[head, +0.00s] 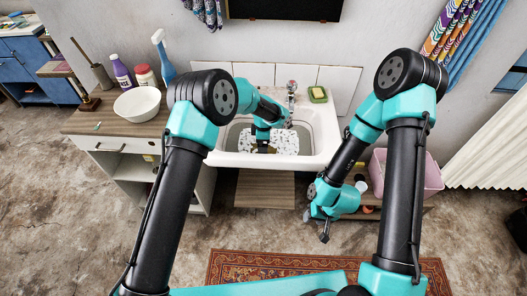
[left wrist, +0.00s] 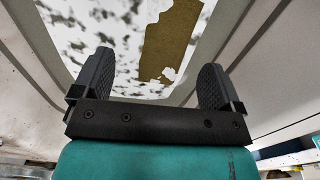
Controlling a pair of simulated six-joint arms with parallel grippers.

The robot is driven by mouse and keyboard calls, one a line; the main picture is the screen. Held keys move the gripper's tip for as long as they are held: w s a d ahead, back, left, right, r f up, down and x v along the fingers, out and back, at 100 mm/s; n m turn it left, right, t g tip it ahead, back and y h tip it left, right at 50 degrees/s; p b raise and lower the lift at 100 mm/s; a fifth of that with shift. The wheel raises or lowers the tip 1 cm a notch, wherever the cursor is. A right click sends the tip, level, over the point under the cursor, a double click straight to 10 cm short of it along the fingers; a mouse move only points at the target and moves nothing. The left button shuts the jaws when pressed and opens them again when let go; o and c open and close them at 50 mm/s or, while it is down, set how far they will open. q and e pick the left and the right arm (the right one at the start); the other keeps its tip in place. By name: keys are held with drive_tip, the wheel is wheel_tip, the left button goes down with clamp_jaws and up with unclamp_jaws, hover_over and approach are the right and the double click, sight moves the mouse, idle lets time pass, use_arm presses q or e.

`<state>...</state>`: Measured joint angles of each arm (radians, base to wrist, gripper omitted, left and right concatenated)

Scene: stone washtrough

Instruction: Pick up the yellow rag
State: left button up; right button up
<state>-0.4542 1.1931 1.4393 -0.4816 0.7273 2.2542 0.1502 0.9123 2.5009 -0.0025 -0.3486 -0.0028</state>
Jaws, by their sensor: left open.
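The yellow rag (left wrist: 172,40) shows in the left wrist view as a flat olive-yellow patch, partly covered by white speckled foam (left wrist: 110,40). It lies in the white sink (head: 318,135). In the head view, my left gripper (head: 262,147) reaches down into the sink and hides most of the rag. In the left wrist view, my left gripper (left wrist: 158,65) has its two fingers wide apart with nothing between them; the rag lies beyond the fingertips. My right gripper (head: 325,234) hangs right of and in front of the sink, too small to judge its jaws.
A tap (head: 291,92) and a green dish with a sponge (head: 317,94) are at the sink's back. A white bowl (head: 137,104) and several bottles stand on the left counter. A pink tub (head: 425,172) is at right. The sink walls rise around my left gripper.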

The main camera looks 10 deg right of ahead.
use_arm(q)
drive_tip(key=shift+s+f, duration=0.15)
drive_tip(key=shift+f, duration=2.45)
drive_tip(key=c, duration=1.1)
